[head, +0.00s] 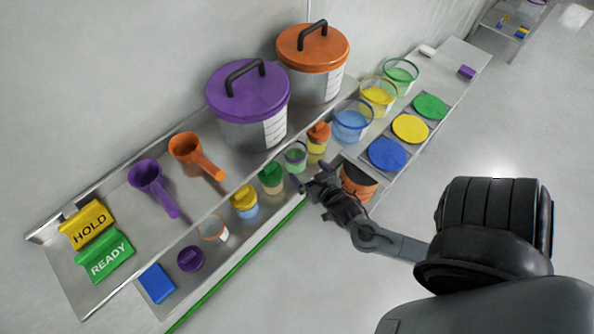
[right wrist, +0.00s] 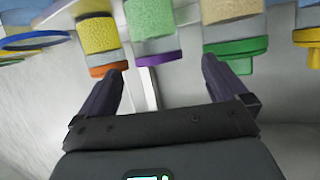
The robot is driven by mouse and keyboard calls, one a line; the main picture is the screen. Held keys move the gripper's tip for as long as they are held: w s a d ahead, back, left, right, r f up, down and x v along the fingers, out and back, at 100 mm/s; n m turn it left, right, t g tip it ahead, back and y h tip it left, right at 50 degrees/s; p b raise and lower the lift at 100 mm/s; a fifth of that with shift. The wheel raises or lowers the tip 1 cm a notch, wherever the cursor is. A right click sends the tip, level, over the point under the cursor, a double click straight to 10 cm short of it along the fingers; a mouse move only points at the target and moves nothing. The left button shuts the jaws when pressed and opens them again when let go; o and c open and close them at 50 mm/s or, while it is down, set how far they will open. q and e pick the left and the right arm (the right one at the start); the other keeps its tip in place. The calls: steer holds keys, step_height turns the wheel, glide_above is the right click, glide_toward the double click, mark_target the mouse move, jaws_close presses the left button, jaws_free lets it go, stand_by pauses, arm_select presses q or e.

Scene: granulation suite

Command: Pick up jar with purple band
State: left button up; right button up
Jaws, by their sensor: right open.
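The jar with the purple band (right wrist: 158,59) holds green granules and shows upside down in the right wrist view, centred beyond the gap between my fingertips. In the head view it is the small clear jar (head: 295,156) with green contents and no raised lid, standing on the front shelf. My right gripper (head: 311,176) is open and empty, close in front of this jar; in the right wrist view its two fingers (right wrist: 162,72) spread to either side, apart from the jar. My left gripper is not in view.
An orange-lidded jar (head: 318,138) and a green-lidded jar (head: 272,178) stand close on either side. A yellow-lidded jar (head: 245,201) is further left. A large purple-lidded tub (head: 248,100) stands behind. Floor in front is clear.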

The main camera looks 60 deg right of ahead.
mark_target(302, 168)
steer(key=shift+w+d+f+b, duration=0.35)
steer(key=shift+w+d+f, duration=0.25)
steer(key=shift+f, duration=0.45)
steer(key=shift+w+d+f+b, duration=0.3)
steer(key=shift+w+d+f, duration=0.3)
steer(key=shift+f, duration=0.45)
steer(key=shift+w+d+f+b, duration=0.35)
steer(key=shift+w+d+f, duration=0.25)
steer(key=shift+f, duration=0.45)
steer(key=x, duration=0.4)
steer(key=shift+w, duration=0.4)
steer(key=shift+w+d+f, duration=0.1)
steer(key=shift+w, duration=0.05)
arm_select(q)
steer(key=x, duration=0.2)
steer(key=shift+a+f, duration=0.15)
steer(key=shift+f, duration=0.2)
arm_select(e)
steer(key=c, duration=1.7)
